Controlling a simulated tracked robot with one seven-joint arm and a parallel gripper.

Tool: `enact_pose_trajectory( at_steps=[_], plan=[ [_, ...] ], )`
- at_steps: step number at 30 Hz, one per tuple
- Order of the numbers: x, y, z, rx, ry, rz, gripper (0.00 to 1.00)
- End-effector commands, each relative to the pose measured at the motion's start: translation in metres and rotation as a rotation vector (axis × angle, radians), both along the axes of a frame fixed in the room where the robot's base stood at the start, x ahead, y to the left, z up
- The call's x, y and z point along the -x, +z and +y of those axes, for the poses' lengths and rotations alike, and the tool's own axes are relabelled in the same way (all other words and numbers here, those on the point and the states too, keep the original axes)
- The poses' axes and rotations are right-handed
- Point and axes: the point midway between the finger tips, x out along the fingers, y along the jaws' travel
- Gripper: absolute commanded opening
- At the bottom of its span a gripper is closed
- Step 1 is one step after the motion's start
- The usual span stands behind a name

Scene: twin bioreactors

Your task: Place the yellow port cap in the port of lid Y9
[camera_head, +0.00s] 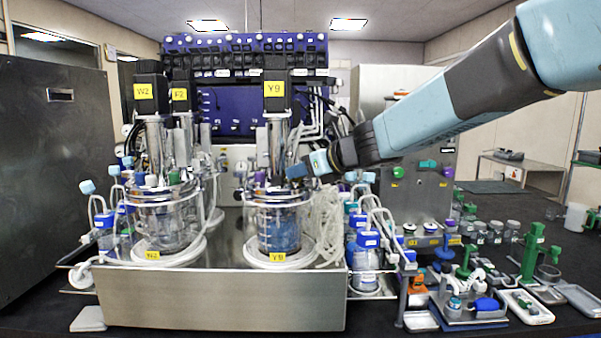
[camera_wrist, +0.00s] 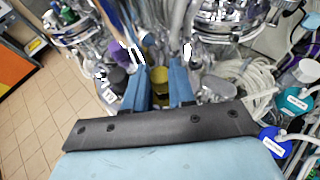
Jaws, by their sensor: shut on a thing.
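My gripper (camera_head: 297,172) reaches in from the right, just above the right side of the Y9 vessel's lid (camera_head: 273,192). In the wrist view my gripper (camera_wrist: 159,72) has its two blue fingers closed on the yellow port cap (camera_wrist: 160,84). The cap is too small to make out in the head view. The Y9 vessel (camera_head: 279,228) stands at the right of the steel bench, with Y9 labels on its motor (camera_head: 274,90) and base. I cannot make out the open port, nor whether the cap touches the lid.
The second vessel (camera_head: 166,218), with a W2 motor label (camera_head: 143,91), stands to the left. Pale coiled tubing (camera_head: 325,225) hangs right of Y9. Blue-capped bottles (camera_head: 367,240) stand farther right. Tall metal columns and tubes crowd the space around the lids.

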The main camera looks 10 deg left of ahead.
Motion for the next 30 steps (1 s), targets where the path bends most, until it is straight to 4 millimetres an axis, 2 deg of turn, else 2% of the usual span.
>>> enact_pose_trajectory(
  at_steps=[7,8,16,25,30],
  plan=[
    [0.0,-0.003,0.0,0.001,0.0,0.0,0.0],
    [0.0,-0.003,0.0,0.002,0.0,0.001,0.26],
    [0.0,-0.003,0.0,0.001,0.0,0.0,0.52],
    [0.001,-0.002,-0.002,0.0,-0.001,0.0,0.52],
    [0.006,0.004,-0.015,-0.001,-0.001,0.0,0.52]
  ],
)
